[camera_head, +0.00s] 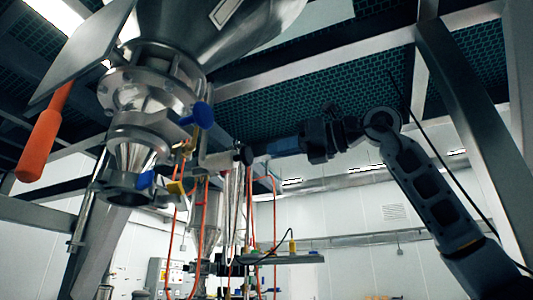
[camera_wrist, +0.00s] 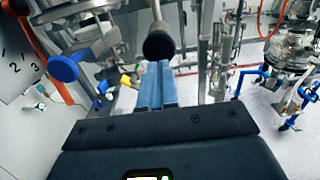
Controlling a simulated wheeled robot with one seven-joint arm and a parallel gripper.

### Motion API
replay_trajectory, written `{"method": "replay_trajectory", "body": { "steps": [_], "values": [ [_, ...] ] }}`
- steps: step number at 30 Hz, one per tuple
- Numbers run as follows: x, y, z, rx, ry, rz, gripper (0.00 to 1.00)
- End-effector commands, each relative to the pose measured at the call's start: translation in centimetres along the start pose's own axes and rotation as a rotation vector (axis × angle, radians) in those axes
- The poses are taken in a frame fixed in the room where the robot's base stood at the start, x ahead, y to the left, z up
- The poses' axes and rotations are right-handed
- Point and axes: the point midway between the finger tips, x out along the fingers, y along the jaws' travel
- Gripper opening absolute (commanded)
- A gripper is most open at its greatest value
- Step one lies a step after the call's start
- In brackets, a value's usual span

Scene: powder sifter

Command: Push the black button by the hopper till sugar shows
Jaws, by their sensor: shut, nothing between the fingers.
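The steel hopper (camera_head: 232,35) fills the top of the head view, with flanged pipework below it. The black button (camera_head: 246,155) is a dark round knob at the end of a short steel pipe beside that pipework. It shows in the wrist view (camera_wrist: 159,46) straight ahead of the fingertips. My gripper (camera_head: 256,149) comes from the right with its blue fingers shut and empty, tips close to the button. The fingers also show in the wrist view (camera_wrist: 156,68). I cannot tell whether they touch the button. No sugar is visible.
Blue knobs (camera_head: 203,115) sit on the pipework close to the button. An orange handle (camera_head: 45,132) hangs at the far left. Orange hoses (camera_head: 202,235) run below. A steel frame post (camera_head: 470,120) stands at the right, near my arm.

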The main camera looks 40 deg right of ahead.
Motion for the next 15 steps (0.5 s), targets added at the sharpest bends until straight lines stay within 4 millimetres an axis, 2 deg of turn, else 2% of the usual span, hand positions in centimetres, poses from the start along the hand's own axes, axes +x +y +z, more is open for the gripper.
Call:
{"method": "replay_trajectory", "body": {
  "steps": [3, 9, 15],
  "values": [
    [-2.3, -0.1, -0.4, 0.000, -0.001, -0.004, 0.00],
    [-5.7, -0.1, -0.3, 0.001, 0.000, -0.002, 0.00],
    [-7.3, 0.0, -0.1, 0.000, -0.001, 0.001, 0.00]
  ]
}}
